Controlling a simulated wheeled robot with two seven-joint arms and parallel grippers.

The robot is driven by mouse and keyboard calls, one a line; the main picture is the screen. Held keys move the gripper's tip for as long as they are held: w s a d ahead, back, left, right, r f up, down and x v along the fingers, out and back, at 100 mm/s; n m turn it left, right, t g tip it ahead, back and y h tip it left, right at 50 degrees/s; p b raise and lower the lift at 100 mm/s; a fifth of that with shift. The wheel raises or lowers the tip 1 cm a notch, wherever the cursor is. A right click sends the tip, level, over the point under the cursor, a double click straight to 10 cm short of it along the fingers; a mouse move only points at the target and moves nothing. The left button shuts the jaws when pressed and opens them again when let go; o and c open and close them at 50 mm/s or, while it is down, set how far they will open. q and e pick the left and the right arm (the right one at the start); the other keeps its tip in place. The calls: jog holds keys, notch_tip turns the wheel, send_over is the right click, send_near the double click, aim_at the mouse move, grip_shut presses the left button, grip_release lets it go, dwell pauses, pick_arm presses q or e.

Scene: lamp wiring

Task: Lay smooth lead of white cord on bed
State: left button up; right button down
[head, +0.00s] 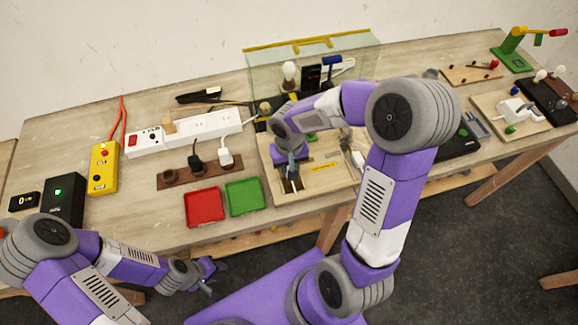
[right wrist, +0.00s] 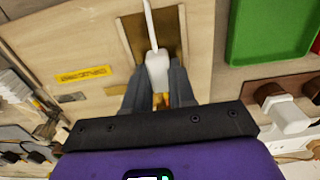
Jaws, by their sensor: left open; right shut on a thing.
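My right gripper (right wrist: 157,75) is shut on the white connector (right wrist: 157,68) of a white cord (right wrist: 148,22). The cord runs from it toward the top of the right wrist view. The connector is over a dark brown recess (right wrist: 172,20) in a pale wooden board (right wrist: 85,45); whether it touches the recess is unclear. In the head view my right gripper (head: 290,178) points down at the left part of the board (head: 318,183), and the cord is mostly hidden there. My left gripper (head: 207,275) is open and empty, in front of the table's edge.
A red tray (head: 204,207) and a green tray (head: 244,196) lie left of the board. A brown holder (head: 172,178) carries a black plug (head: 196,158) and a white plug (head: 226,152). A white power strip (head: 185,132) lies behind. A clear screen (head: 262,70) stands at the back.

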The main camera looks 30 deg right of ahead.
jog(key=shift+f, duration=0.2)
dwell(0.4)
jog(key=c, duration=0.9)
grip_release()
jog(key=shift+o, duration=0.2)
jog(key=shift+r, duration=0.1)
notch_tip(320, 180, up, 8)
jog(key=shift+f+p, duration=0.25)
jog(key=shift+p, duration=0.4)
jog(key=shift+s+f, duration=0.1)
